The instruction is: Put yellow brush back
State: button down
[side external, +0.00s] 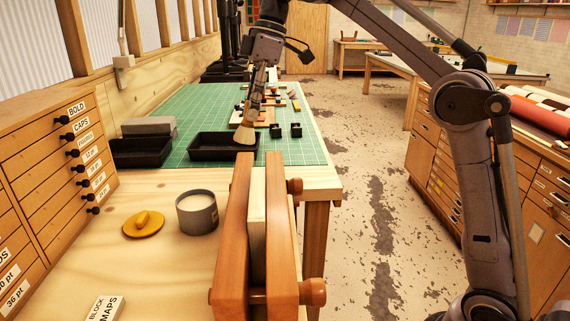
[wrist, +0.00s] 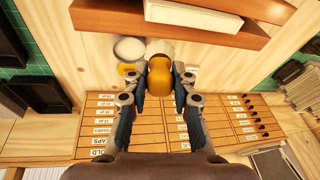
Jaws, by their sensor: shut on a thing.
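The yellow brush (wrist: 159,82) is held between the two fingers of my gripper (wrist: 160,70) in the wrist view, with its rounded yellow handle end showing. In the side external view, my gripper (side external: 257,92) is shut on the brush, and the pale bristles (side external: 245,134) hang down, slightly tilted. The bristles appear in front of the right end of a black tray (side external: 205,154) on the green mat; I cannot tell their exact height. The fingers partly hide the handle.
A grey jar (side external: 197,213) with pale contents and a yellow lid (side external: 143,224) stand on the bench. A wooden press (side external: 235,235) stands at the front right. A drawer cabinet (side external: 45,170) is at left. Another black tray (side external: 140,152) and several small items lie on the mat (side external: 300,145).

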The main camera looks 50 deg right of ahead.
jog(key=s+a+f+n+h, duration=0.1)
jog(key=a+f+n, duration=0.1)
jog(key=a+f, duration=0.45)
jog(key=s+a+f+n+h, duration=0.15)
jog(key=a+f, duration=0.25)
jog(key=a, duration=0.6)
jog(key=a+f+n+h, duration=0.1)
jog(key=a+f+n, duration=0.1)
jog(key=a+f, duration=0.45)
jog(key=shift+g, duration=0.3)
jog(key=shift+w+a+f, duration=0.1)
jog(key=shift+a+f, duration=0.1)
jog(key=shift+f, duration=0.75)
jog(key=shift+s+a+f, duration=0.1)
jog(key=shift+a+f, duration=0.15)
jog(key=shift+f, duration=0.65)
jog(key=shift+w+a+f, duration=0.1)
jog(key=shift+a+f, duration=0.1)
jog(key=shift+f, duration=0.75)
jog(key=shift+f, duration=0.6)
jog(key=c, duration=0.6)
grip_release()
jog(key=shift+o, duration=0.2)
notch_tip(320, 180, up, 9)
